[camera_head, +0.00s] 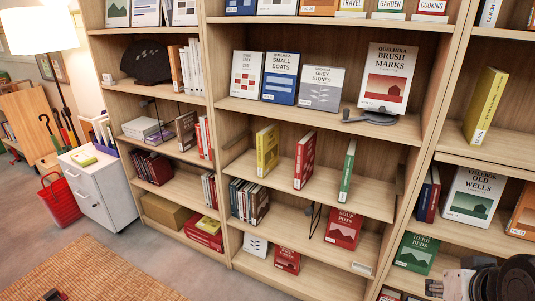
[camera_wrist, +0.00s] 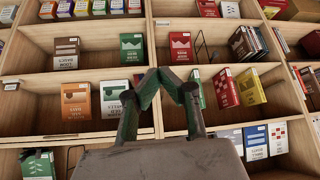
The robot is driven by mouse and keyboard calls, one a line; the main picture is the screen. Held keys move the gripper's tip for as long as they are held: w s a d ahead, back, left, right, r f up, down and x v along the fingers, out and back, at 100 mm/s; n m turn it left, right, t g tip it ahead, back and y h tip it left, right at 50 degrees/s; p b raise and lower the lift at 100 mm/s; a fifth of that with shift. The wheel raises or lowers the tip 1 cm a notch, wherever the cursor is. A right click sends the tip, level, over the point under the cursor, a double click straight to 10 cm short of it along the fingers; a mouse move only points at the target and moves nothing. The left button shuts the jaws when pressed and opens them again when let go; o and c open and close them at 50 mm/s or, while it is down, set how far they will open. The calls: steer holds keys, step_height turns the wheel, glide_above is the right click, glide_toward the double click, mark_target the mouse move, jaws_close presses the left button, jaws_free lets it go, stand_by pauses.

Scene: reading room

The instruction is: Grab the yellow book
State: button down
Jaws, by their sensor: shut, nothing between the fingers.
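A yellow book (camera_head: 267,150) stands upright on the middle shelf of the central bookcase, left of a red book (camera_head: 304,160) and a green book (camera_head: 347,171). The wrist view looks upside down; there the yellow book (camera_wrist: 250,88) is right of the red one. A second, thicker yellow book (camera_head: 485,107) leans on the right bookcase's shelf. My gripper (camera_wrist: 161,76) is shut and empty, its fingertips together in front of the shelves. In the wrist view it is left of the yellow book and apart from it.
Face-out books such as Brush Marks (camera_head: 388,77) stand on the shelf above, beside a dark grey object (camera_head: 369,117). Below are a row of books (camera_head: 248,201) and a red Soup Pots book (camera_head: 344,229). A white cabinet (camera_head: 97,186) and floor lamp (camera_head: 40,30) stand left.

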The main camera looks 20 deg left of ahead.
steer(key=c, duration=2.5)
jaws_free()
steer(key=o, duration=1.1)
steer(key=shift+o, duration=0.2)
